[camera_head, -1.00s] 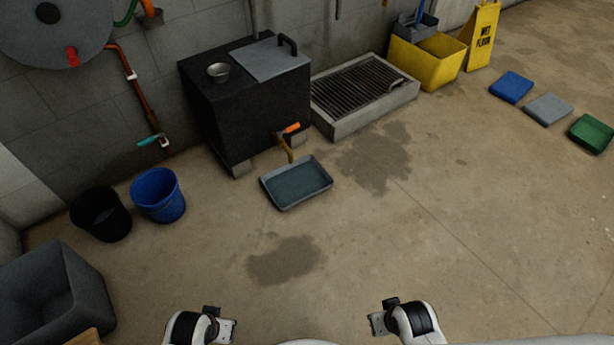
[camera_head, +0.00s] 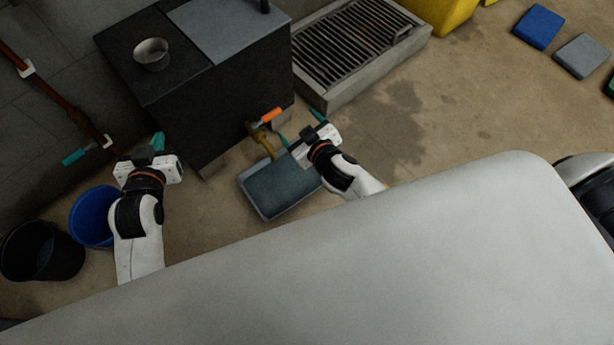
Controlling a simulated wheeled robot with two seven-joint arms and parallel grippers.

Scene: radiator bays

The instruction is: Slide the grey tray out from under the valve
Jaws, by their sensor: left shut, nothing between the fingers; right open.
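The grey tray (camera_head: 262,207), with dark liquid in it, lies on the floor in front of the black tank. The brass valve (camera_head: 262,139) with an orange handle (camera_head: 266,117) sticks out from the tank over the tray's far edge. My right gripper (camera_head: 300,128) is open and empty, right of the valve and above the tray's far right part; it hides the tray's right corner. I cannot tell whether it touches the tray. My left gripper (camera_head: 157,141) is shut and empty, left of the tank and above the blue bucket, well away from the tray.
The black tank (camera_head: 225,110) carries a metal cup (camera_head: 152,54). A grated drain (camera_head: 355,45) stands to its right. A blue bucket (camera_head: 92,217) and a black bucket (camera_head: 40,252) stand at left. Wet patches mark the open floor at right. My own body fills the bottom.

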